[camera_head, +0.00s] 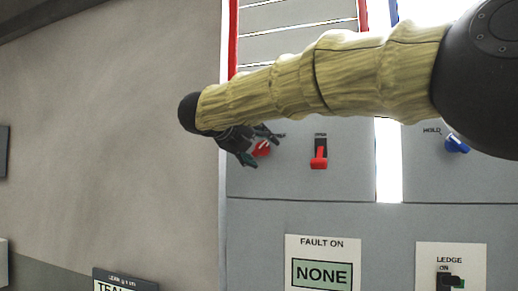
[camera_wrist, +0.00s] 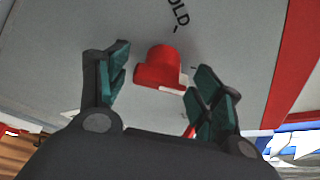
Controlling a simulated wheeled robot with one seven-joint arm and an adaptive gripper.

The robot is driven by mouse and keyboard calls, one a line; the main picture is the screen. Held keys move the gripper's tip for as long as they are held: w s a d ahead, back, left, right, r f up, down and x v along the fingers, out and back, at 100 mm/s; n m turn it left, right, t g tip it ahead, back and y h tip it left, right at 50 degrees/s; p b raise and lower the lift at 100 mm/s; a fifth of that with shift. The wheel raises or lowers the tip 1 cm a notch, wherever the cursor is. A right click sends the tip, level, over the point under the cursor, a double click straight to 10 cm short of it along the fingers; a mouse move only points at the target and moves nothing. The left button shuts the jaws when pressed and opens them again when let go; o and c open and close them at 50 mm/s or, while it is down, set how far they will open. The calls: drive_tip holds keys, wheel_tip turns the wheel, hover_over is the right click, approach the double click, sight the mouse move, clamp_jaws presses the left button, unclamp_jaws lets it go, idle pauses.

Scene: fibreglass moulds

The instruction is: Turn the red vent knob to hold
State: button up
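The red vent knob (camera_head: 262,149) is on the grey panel at its left side, partly hidden by my gripper (camera_head: 265,148). In the wrist view the red knob (camera_wrist: 158,66) sits between my two open fingers, with gaps on both sides. A pale strip shows on its lower right edge. A partly cut-off label reading "OLD" (camera_wrist: 179,13) and a tick mark lie above it, slightly right. My gripper (camera_wrist: 162,65) is open and empty; how deep its fingertips reach around the knob I cannot tell.
A red lever switch (camera_head: 319,157) stands just right of the knob. A blue knob (camera_head: 457,144) marked HOLD is farther right. Below are a "FAULT ON NONE" sign (camera_head: 322,272) and a black LEDGE switch (camera_head: 446,281). The wall (camera_head: 110,140) on the left is bare.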

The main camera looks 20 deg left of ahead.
drive_tip(key=c, duration=0.7)
drive_tip(key=shift+c, duration=0.2)
drive_tip(key=n+t+h, duration=0.1)
drive_tip(key=n, duration=0.2)
drive_tip(key=shift+h, duration=0.4)
drive_tip(key=n+t+h, duration=0.1)
drive_tip(key=n, duration=0.3)
drive_tip(key=shift+f, duration=0.1)
drive_tip(key=n+t, duration=0.2)
drive_tip(key=n, duration=0.2)
drive_tip(key=shift+n, duration=0.4)
drive_tip(key=shift+n+t+y+b, duration=0.2)
drive_tip(key=shift+n+t, duration=0.35)
drive_tip(key=shift+n, duration=0.75)
drive_tip(key=shift+n+t+y+b, duration=0.2)
drive_tip(key=shift+n+t, duration=0.35)
drive_tip(key=shift+n, duration=0.75)
